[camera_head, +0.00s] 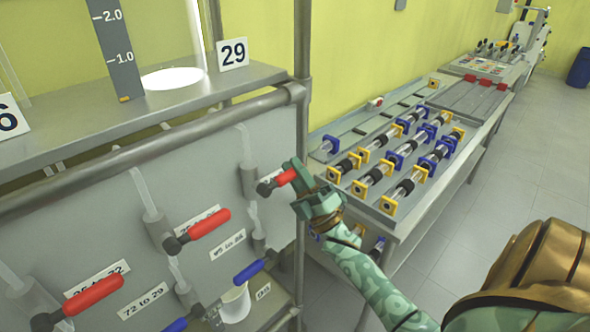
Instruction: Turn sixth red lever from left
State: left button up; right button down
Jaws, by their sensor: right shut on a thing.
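Three red levers show on the grey reactor panel (275,133) at the left. One red lever (93,295) is at the lower left, another red lever (209,224) is in the middle, and a red lever (283,178) is at the upper right of the panel. I cannot tell their count from the row's left end. My right gripper (295,182) is shut on the upper right red lever, around its outer end. The lever's red grip still shows beside the jaws, tilted slightly up to the right. My left gripper is not in view.
A blue lever (249,271) and a white cup (235,303) are below the held lever. A vertical metal post (301,125) stands close behind my right gripper. A grey bench (440,192) with several blue and yellow fittings is at the right.

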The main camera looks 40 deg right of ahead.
jog(key=shift+m, duration=0.3)
jog(key=c, duration=1.3)
grip_release()
jog(key=shift+f, duration=0.1)
jog(key=b+v, duration=0.3)
jog(key=v, duration=1.3)
jog(key=shift+s+f, duration=0.1)
jog(key=shift+s, duration=0.05)
